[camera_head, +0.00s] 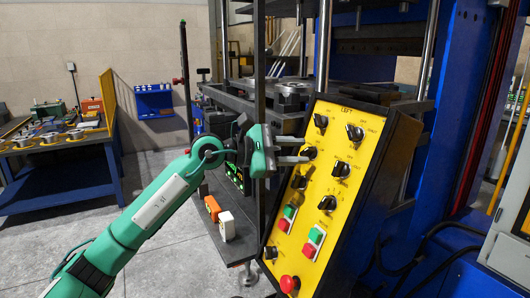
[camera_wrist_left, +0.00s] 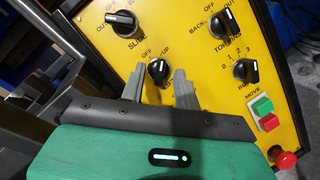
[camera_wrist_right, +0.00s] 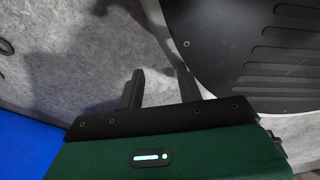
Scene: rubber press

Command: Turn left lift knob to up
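The yellow control panel (camera_head: 325,185), headed "LEFT", faces my left arm. Its lift knob (camera_wrist_left: 158,71) is black, with "OFF" and "UP" printed above it and the lower label partly hidden by a finger. Its pointer seems to lean toward "OFF". In the head view the knob (camera_head: 308,153) is just beyond the fingertips. My left gripper (camera_wrist_left: 158,82) is open, with one finger on either side of the knob in the wrist view; I cannot tell whether they touch it. It also shows in the head view (camera_head: 300,149). My right gripper (camera_wrist_right: 160,83) is open and empty.
Other knobs sit close by, such as the slide knob (camera_wrist_left: 122,22) and the topring knob (camera_wrist_left: 229,21). Green and red buttons (camera_head: 314,241) and a red emergency knob (camera_head: 289,284) are lower. A blue press frame (camera_head: 462,90) stands at right.

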